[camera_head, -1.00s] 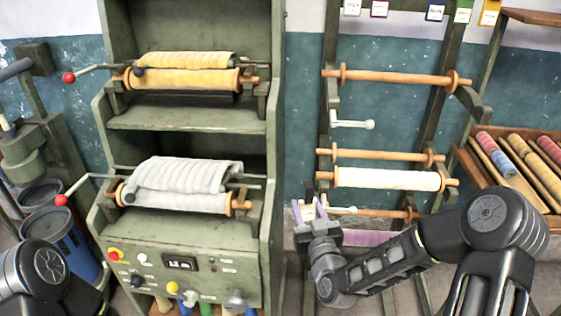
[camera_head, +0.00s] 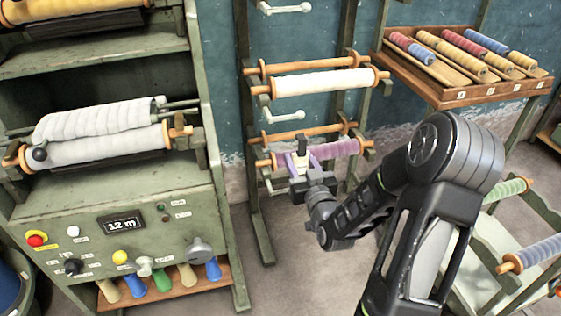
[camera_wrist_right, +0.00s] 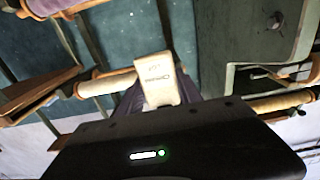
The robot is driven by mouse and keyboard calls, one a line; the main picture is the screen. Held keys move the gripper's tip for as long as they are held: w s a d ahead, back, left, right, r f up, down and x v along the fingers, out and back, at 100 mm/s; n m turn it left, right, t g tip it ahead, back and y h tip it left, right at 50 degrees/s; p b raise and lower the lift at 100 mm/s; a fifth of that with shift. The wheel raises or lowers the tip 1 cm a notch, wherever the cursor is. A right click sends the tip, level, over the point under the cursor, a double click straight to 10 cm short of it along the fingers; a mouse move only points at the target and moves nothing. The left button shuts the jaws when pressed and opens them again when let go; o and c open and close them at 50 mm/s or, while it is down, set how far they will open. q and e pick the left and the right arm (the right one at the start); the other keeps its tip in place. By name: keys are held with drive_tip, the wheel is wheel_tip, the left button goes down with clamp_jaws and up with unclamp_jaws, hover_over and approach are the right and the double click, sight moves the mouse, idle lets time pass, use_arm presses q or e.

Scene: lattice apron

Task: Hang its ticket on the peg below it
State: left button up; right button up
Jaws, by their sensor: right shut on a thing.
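My right gripper (camera_head: 301,162) is in front of the rack, at the lilac roll (camera_head: 345,148). It is shut on a small cream ticket (camera_head: 302,146). In the right wrist view the ticket (camera_wrist_right: 160,80) stands out between the fingers, with faint writing too small to read. A white roll (camera_head: 320,82) hangs higher on the rack, with a pale peg (camera_head: 285,116) below it. Another pale peg (camera_head: 285,8) is at the top. A pale peg (camera_head: 276,183) shows below the lilac roll, partly hidden by my gripper. I cannot tell whether the ticket touches anything. My left gripper is out of view.
A green machine (camera_head: 115,205) with grey cloth rolls and a control panel stands to the left. A wooden tray (camera_head: 448,92) of coloured rolls is at the upper right. A lower stand (camera_head: 485,250) with rolls is at the right. Bare floor lies in front of the rack.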

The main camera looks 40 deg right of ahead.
drive_tip(key=shift+d+f, duration=0.15)
drive_tip(key=shift+d, duration=0.05)
drive_tip(key=shift+a, duration=0.1)
drive_tip(key=shift+w, duration=0.15)
drive_tip(key=f+x, duration=0.1)
drive_tip(key=x, duration=1.2)
drive_tip(key=shift+w+f, duration=0.2)
drive_tip(key=shift+w, duration=0.15)
idle(0.6)
